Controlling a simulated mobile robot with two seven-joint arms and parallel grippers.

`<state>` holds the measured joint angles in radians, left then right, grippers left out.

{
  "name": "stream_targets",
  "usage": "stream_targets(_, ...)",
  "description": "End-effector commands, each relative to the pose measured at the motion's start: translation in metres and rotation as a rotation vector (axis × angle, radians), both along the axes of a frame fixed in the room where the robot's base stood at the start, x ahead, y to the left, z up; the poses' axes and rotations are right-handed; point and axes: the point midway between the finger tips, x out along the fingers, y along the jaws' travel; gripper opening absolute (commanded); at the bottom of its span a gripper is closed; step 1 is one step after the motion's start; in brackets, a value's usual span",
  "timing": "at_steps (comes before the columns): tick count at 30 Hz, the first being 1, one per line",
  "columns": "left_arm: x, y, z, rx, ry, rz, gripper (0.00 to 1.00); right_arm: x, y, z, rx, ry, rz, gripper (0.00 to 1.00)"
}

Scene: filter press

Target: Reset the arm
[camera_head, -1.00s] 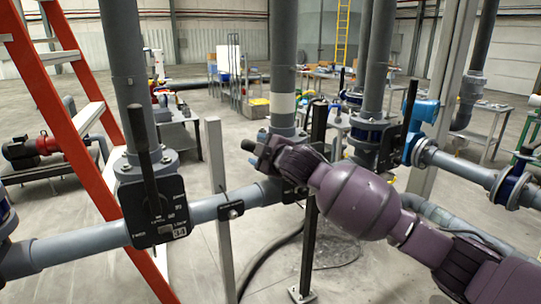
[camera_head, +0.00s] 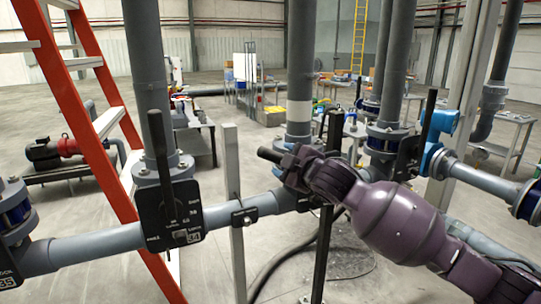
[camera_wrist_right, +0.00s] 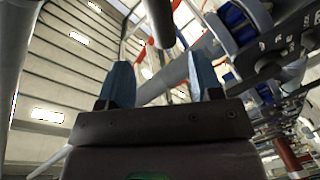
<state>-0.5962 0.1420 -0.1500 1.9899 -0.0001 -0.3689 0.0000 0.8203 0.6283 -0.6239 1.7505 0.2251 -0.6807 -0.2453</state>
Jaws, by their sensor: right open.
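My right gripper (camera_head: 289,158) is at the end of my purple right arm, at the middle pipe in the head view. A dark valve handle (camera_head: 268,155) points left just beside its blue-grey fingertips. In the right wrist view my gripper (camera_wrist_right: 162,85) has its two fingers well apart. A dark rod (camera_wrist_right: 160,22) shows ahead, between the finger lines; I cannot tell how deep it sits between them. The jaws are not shut on it. The body of this middle valve is largely hidden by my arm. My left gripper is out of view.
A valve labelled 34 (camera_head: 170,215) with an upright black lever (camera_head: 158,150) stands left. Another upright lever (camera_head: 428,115) stands right. A horizontal grey pipe (camera_head: 95,247) joins the valves. An orange ladder (camera_head: 65,95) stands at left.

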Motion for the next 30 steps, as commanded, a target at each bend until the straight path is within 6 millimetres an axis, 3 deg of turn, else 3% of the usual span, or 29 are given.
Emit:
stream_targets(4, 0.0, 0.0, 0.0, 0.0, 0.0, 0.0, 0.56, -0.012, 0.012, 0.035, 0.122, -0.081, 0.054, 0.59)
stream_targets(11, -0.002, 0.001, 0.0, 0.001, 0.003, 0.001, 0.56, -0.032, 0.004, 0.007, 0.287, -0.059, 0.063, 0.59)
stream_targets(17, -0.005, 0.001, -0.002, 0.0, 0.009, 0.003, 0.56, -0.052, -0.015, -0.042, 0.415, 0.0, 0.028, 0.59)
stream_targets(30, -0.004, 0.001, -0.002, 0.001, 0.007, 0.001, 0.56, -0.13, -0.085, -0.187, 0.66, 0.181, -0.185, 0.59)
